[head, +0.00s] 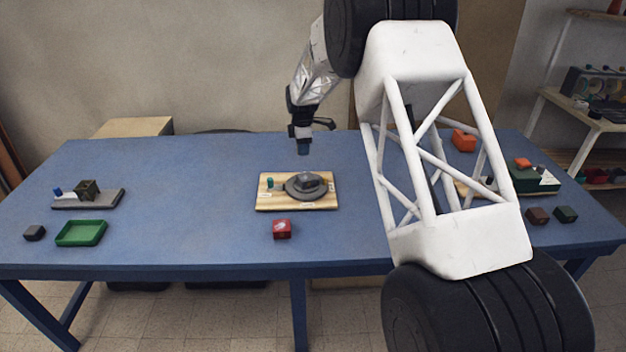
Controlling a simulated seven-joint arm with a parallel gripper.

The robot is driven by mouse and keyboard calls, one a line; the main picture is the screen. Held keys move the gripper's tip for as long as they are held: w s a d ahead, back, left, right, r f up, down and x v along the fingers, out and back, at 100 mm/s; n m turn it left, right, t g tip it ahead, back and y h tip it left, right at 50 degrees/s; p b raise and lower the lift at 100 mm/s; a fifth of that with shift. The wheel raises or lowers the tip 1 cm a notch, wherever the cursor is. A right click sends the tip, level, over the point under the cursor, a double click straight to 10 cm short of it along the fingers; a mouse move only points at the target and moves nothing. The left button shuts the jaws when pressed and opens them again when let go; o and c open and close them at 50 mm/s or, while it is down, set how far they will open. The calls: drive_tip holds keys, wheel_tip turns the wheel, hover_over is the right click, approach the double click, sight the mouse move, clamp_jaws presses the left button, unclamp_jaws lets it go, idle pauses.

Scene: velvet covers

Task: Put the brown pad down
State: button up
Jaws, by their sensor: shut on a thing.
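My gripper (303,148) hangs at the far middle of the blue table, pointing down, above and behind a wooden board (264,204). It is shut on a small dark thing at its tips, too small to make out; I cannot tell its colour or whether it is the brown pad. On the board is a round grey disc (322,194) with a dark grey block (307,181) on it, and a small teal peg (270,184) to its left. A dark brown block (538,215) sits at the right of the table, well away from my gripper.
A red block (282,229) lies in front of the board. At left are a green tray (80,233), a dark block (34,233) and a grey base (105,199). My arm hides part of the right side.

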drive_tip(key=s+d+f, duration=0.3)
drive_tip(key=s+d, duration=0.1)
drive_tip(key=s, duration=0.8)
drive_tip(key=s+d+f, duration=0.3)
drive_tip(key=s+d, duration=0.1)
drive_tip(key=s, duration=0.9)
drive_tip(key=s+d+f+m, duration=0.1)
drive_tip(key=s+d+f, duration=0.3)
drive_tip(key=s, duration=0.9)
drive_tip(key=shift+s+d, duration=0.2)
drive_tip(key=shift+d, duration=0.05)
drive_tip(key=shift+w, duration=0.1)
hover_over(340, 229)
drive_tip(key=shift+f, duration=0.7)
drive_tip(key=shift+f, duration=1.75)
drive_tip(key=shift+f, duration=0.15)
